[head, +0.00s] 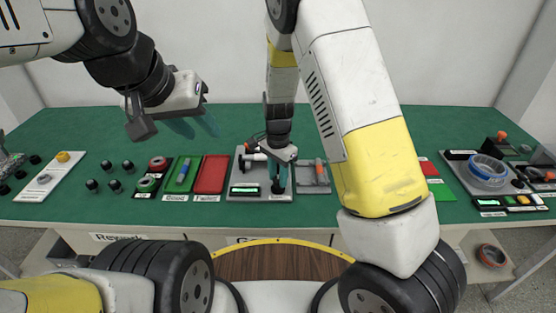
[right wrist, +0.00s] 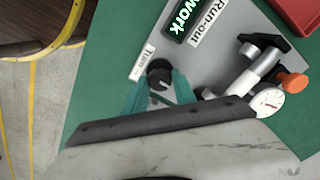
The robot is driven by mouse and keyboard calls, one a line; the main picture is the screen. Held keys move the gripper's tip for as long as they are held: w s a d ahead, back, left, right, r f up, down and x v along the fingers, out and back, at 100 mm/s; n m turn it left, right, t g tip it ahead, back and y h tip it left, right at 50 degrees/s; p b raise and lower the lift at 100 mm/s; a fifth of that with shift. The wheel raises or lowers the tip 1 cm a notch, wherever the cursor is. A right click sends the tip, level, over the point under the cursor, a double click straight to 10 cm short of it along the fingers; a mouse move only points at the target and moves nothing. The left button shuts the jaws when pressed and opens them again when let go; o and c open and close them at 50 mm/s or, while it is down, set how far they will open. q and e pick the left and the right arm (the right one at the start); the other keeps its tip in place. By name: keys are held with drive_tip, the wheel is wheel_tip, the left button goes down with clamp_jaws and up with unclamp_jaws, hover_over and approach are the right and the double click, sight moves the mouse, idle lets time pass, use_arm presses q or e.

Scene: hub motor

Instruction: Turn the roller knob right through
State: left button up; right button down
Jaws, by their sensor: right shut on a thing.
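The roller knob is a small black round knob (right wrist: 158,76) beside a "Turn" label on a grey station plate (right wrist: 215,65). My right gripper (right wrist: 157,88) is shut on the knob, one teal finger on each side. In the head view my right gripper (head: 280,182) reaches down at the front of the grey station (head: 262,196); its fingers mostly hide the knob there. A dial gauge (right wrist: 268,102) with an orange cap stands on the plate. My left gripper (head: 196,124) hangs open and empty above the bench.
A blue-rimmed motor part (head: 487,170) sits far right. The back of the green bench is clear.

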sight(278, 179)
drive_tip(key=shift+w+m, duration=0.1)
drive_tip(key=shift+m, duration=0.9)
drive_tip(key=c, duration=1)
unclamp_jaws()
drive_tip(key=shift+c, duration=0.2)
drive_tip(key=shift+r, duration=3.95)
